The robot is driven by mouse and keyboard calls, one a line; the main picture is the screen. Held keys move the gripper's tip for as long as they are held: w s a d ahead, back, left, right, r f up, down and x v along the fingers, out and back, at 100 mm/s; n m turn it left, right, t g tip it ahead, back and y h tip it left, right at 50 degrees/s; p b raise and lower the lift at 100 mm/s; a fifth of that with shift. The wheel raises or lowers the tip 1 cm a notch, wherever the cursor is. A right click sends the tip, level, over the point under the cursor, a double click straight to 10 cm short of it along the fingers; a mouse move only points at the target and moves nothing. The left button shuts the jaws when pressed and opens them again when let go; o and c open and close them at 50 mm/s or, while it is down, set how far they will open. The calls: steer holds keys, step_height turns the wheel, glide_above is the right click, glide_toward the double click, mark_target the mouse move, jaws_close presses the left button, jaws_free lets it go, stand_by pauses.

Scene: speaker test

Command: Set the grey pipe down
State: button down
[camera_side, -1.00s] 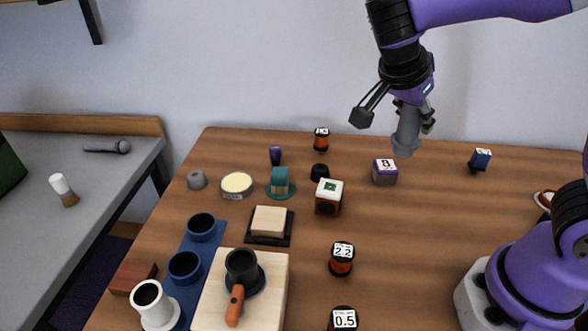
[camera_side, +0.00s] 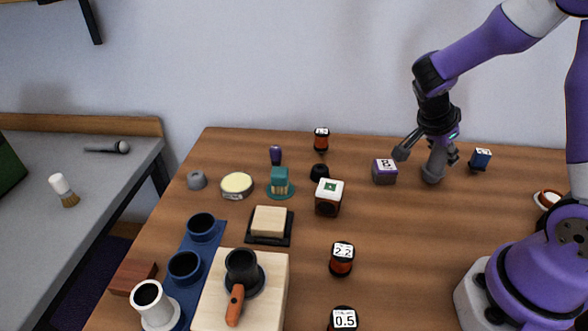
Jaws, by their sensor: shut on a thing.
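The grey pipe (camera_side: 434,168) is upright, or nearly so, at the back right of the table. Its lower end is at or just above the wood; I cannot tell whether it touches. My gripper (camera_side: 440,150) is shut on the upper part of the pipe from above. The fingers hide part of the pipe. The pipe stands between the purple-grey cube marked 8 (camera_side: 384,172) and the dark blue cube (camera_side: 480,159), apart from both.
The wooden table (camera_side: 420,250) is clear in front of the pipe. A white-topped block (camera_side: 329,197), an orange-black spool (camera_side: 321,139) and a spool marked 2.2 (camera_side: 342,259) stand to the left. A small white and orange dish (camera_side: 546,199) lies at the right.

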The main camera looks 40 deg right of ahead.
steer(key=shift+f, duration=0.2)
steer(key=c, duration=0.5)
jaws_free()
steer(key=shift+f, duration=0.1)
steer(key=v, duration=1.2)
steer(key=s+a+r+n+t+y, duration=0.1)
steer(key=s+a+n+t+y, duration=0.1)
steer(key=a+n, duration=0.4)
steer(key=s+a+r+n+t+y, duration=0.2)
steer(key=s+a+n+t+y, duration=0.1)
steer(key=n, duration=1.1)
steer(key=a+t+y, duration=0.1)
steer(key=a+t, duration=0.1)
steer(key=a, duration=0.1)
steer(key=shift+a, duration=0.25)
steer(key=shift+w, duration=0.1)
